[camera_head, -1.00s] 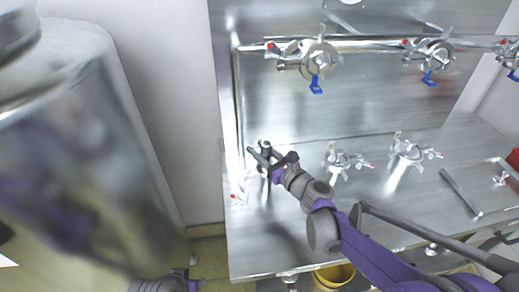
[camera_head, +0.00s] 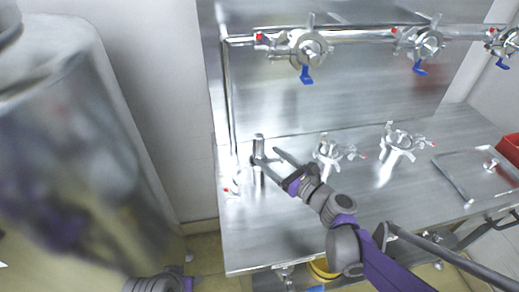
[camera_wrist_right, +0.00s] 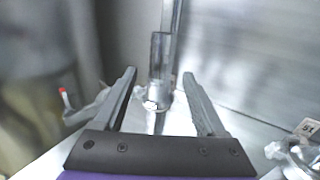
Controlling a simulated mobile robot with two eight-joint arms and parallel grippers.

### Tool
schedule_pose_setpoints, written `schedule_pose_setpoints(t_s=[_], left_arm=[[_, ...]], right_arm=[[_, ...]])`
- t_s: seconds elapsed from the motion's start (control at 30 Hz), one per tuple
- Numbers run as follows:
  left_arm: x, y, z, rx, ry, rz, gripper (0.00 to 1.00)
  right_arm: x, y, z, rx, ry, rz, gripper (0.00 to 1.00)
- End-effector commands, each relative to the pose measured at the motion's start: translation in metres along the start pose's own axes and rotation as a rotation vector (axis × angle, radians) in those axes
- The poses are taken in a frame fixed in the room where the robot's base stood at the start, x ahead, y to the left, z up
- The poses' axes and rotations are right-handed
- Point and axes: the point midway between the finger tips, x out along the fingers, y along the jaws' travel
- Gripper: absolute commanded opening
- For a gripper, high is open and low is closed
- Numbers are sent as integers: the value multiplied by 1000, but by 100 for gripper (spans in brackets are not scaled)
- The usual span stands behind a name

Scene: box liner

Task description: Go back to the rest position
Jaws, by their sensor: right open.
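My right gripper (camera_head: 266,156) is open and empty above the left part of the metal bench. It also shows in the right wrist view (camera_wrist_right: 158,74), its two grey fingers spread apart. A short upright metal post (camera_head: 258,146) stands by the fingertips; in the right wrist view the post (camera_wrist_right: 158,68) shows between and beyond the fingers. I cannot tell whether they touch. My left gripper is not in view; only a grey and purple part of my left arm shows at the bottom edge.
The steel bench (camera_head: 245,235) carries clamp fittings on stands (camera_head: 325,152) and (camera_head: 398,140) right of the gripper. A pipe with blue-handled valves (camera_head: 307,48) crosses the back panel. A large metal cylinder (camera_head: 70,150) fills the left. A yellow bucket (camera_head: 322,270) sits below.

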Motion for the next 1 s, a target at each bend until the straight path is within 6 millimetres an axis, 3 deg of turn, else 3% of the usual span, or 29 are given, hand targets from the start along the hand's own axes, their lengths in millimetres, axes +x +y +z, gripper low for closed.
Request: schedule_pose_setpoints(t_s=[0.13,0.47,0.57,0.67,0.83,1.0], left_arm=[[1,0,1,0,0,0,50],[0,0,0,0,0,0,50],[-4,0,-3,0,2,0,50],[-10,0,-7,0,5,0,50],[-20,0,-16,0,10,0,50],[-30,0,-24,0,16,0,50]], right_arm=[[-18,-1,0,0,0,-2,73],[-27,7,0,-63,28,15,73],[-36,24,-4,-249,109,59,73],[-57,47,-16,-555,237,150,73],[-114,77,-45,-1145,467,401,73],[-186,84,-72,-1685,659,750,73]])
